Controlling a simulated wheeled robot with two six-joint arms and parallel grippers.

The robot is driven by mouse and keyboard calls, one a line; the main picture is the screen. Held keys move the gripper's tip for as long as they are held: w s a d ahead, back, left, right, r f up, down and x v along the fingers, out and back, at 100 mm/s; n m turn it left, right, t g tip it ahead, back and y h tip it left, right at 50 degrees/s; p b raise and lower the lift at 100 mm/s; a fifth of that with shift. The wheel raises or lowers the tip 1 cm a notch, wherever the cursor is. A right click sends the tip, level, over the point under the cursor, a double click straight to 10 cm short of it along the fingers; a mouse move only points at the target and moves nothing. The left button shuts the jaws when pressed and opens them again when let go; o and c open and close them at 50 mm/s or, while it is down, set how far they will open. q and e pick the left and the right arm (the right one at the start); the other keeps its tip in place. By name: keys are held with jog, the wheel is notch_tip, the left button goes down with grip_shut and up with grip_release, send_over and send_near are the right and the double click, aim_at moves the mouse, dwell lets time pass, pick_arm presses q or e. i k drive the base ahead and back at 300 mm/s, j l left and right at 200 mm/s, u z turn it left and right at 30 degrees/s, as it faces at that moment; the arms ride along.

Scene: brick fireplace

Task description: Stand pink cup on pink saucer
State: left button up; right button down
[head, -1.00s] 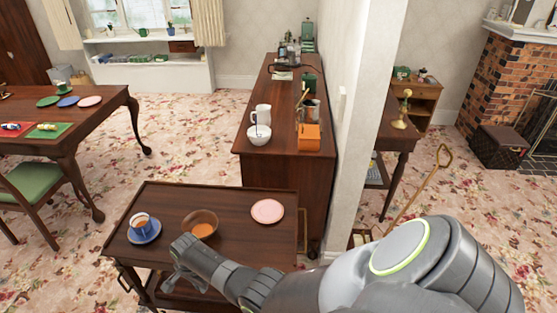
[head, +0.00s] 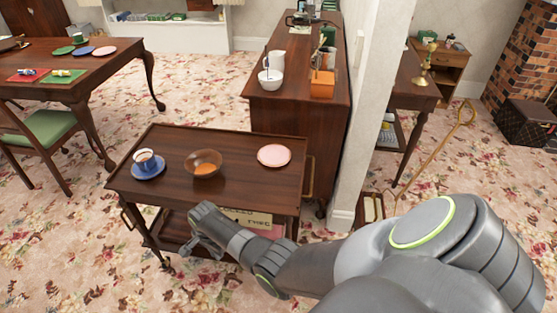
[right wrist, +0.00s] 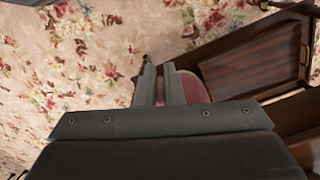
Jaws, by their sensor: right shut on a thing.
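The pink saucer (head: 274,155) lies flat and empty on the right part of the wooden trolley's top (head: 235,180). My right gripper (head: 203,250) is in front of the trolley's near edge in the head view, lower in the picture than the top. In the right wrist view its fingers (right wrist: 160,88) are shut on a pink rounded thing, which looks like the pink cup (right wrist: 194,88). The fingers hide part of it, and I cannot make it out in the head view. My left gripper is not in view.
A brown bowl (head: 204,164) with orange contents and a blue-and-white cup (head: 146,161) on a blue saucer (head: 149,173) stand left of the pink saucer. A wooden sideboard (head: 285,110) stands behind the trolley, a white wall end (head: 352,150) to its right.

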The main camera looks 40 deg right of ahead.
aim_at(273, 157)
jog(key=k+z, duration=0.3)
jog(key=k+l+z, duration=0.1)
jog(key=z, duration=0.15)
jog(key=i+z, duration=0.6)
jog(key=i, duration=0.05)
